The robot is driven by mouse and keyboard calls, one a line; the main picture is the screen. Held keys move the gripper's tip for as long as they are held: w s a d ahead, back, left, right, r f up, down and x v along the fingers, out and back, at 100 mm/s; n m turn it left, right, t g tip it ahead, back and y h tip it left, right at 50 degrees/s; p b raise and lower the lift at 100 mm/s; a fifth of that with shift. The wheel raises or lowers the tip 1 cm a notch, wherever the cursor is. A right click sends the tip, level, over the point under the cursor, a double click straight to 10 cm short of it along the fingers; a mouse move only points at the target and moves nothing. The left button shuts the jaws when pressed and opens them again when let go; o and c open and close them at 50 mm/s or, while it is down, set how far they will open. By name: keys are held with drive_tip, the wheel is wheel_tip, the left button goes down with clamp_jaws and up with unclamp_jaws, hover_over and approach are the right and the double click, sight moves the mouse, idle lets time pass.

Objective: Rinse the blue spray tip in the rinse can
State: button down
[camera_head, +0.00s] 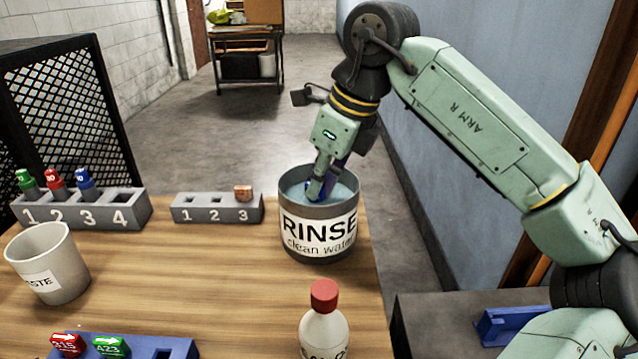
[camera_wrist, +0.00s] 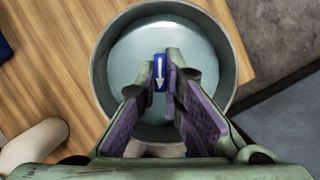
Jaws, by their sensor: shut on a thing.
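The rinse can (camera_head: 318,238) is a grey can labelled "RINSE clean water" on the wooden table, with pale blue water inside. It also shows in the wrist view (camera_wrist: 103,85). My gripper (camera_head: 318,188) points down into the can's mouth. In the wrist view my gripper (camera_wrist: 160,75) is shut on the blue spray tip (camera_wrist: 160,72), which bears a white arrow. The tip is inside the can's rim, over or in the water; I cannot tell how deep. In the head view the can wall and fingers hide most of it.
A grey rack numbered 1 to 4 (camera_head: 85,211) holds green, red and blue pieces. A smaller rack (camera_head: 215,210) holds a brown block at 3. A waste cup (camera_head: 45,265), red-capped bottle (camera_head: 323,325) and blue tray (camera_head: 150,345) with red and green tips stand nearer.

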wheel_tip(320, 180, up, 11)
drive_tip(key=p, duration=0.7)
drive_tip(key=shift+p, duration=0.4)
